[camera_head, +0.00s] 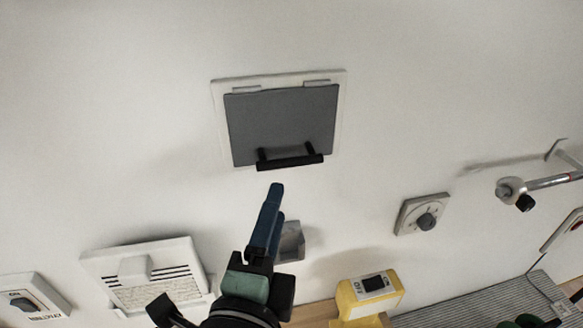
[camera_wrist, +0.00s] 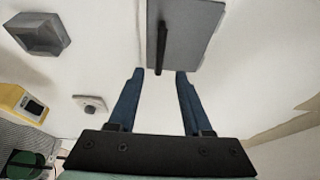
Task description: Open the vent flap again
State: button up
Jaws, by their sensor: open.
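The vent flap (camera_head: 283,122) is a grey plate in a white frame (camera_head: 220,120) on the wall, with two tabs at its top. It lies across the frame and looks shut or nearly so. Its black bar handle (camera_head: 291,162) stands out at the lower edge. My gripper (camera_head: 272,190) is open and empty, its blue fingers just below the handle. In the wrist view, the handle (camera_wrist: 162,45) lies ahead of the gap between the open fingers (camera_wrist: 160,74), with the flap (camera_wrist: 190,30) behind it. I cannot tell the exact distance between fingertips and handle.
A grey block (camera_head: 291,241) sits on the wall just right of my gripper. A dial (camera_head: 426,221), a yellow switch box (camera_head: 370,290) and a pipe with a tap (camera_head: 540,185) are to the right. A slotted white panel (camera_head: 145,270) and a switch (camera_head: 30,298) are lower left.

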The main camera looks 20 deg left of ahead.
aim_at(289, 166)
jog(key=w, duration=0.3)
jog(key=w+a, duration=0.1)
jog(key=w, duration=0.5)
jog(key=shift+w+a+r+b, duration=0.15)
jog(key=shift+w+a+b, duration=0.1)
jog(key=shift+a+b, duration=0.15)
jog(key=shift+w+a, duration=0.15)
jog(key=shift+w, duration=0.55)
grip_shut()
dwell(0.6)
